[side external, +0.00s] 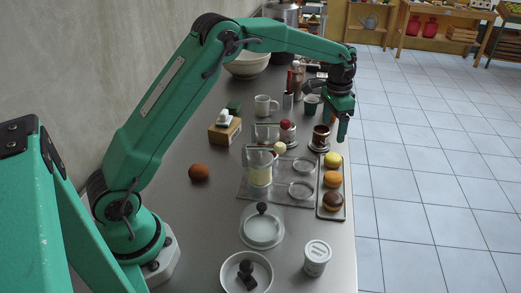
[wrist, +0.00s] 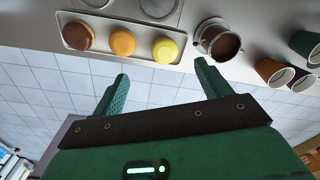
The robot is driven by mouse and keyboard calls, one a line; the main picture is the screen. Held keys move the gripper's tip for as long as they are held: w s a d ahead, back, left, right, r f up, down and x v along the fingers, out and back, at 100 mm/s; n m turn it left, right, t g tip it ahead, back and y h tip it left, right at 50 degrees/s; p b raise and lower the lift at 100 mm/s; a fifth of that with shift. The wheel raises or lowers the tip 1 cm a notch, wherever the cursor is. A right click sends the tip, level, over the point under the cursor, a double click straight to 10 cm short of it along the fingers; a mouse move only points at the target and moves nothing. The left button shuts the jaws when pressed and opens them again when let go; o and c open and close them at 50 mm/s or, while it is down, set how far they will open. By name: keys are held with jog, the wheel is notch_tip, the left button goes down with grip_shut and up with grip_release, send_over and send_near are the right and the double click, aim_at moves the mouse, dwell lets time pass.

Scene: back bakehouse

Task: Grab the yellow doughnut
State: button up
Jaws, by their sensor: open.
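The yellow doughnut (side external: 332,159) sits at the far end of a small narrow tray (side external: 326,213). An orange doughnut (side external: 333,179) and a chocolate-brown doughnut (side external: 333,200) lie in line with it on the same tray. In the wrist view the yellow doughnut (wrist: 165,50) is at the right end of the row, ahead of and between the fingers. My gripper (side external: 338,132) is open and empty, above the counter's right edge and beyond the tray, near a cup of dark drink. It also shows in the wrist view (wrist: 158,82), apart from the doughnut.
Several paper cups (wrist: 272,70) are farther right.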

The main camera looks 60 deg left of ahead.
send_over(332, 157)
jog(key=shift+m+g, duration=0.3)
notch_tip(332, 157, down, 4)
jog(key=shift+w+f, duration=0.15)
jog(key=shift+f, duration=0.05)
jog(key=shift+f, duration=0.15)
jog(key=shift+f, duration=1.2)
jog(key=shift+f, duration=0.1)
jog(key=shift+f, duration=2.45)
jog(key=c, duration=0.9)
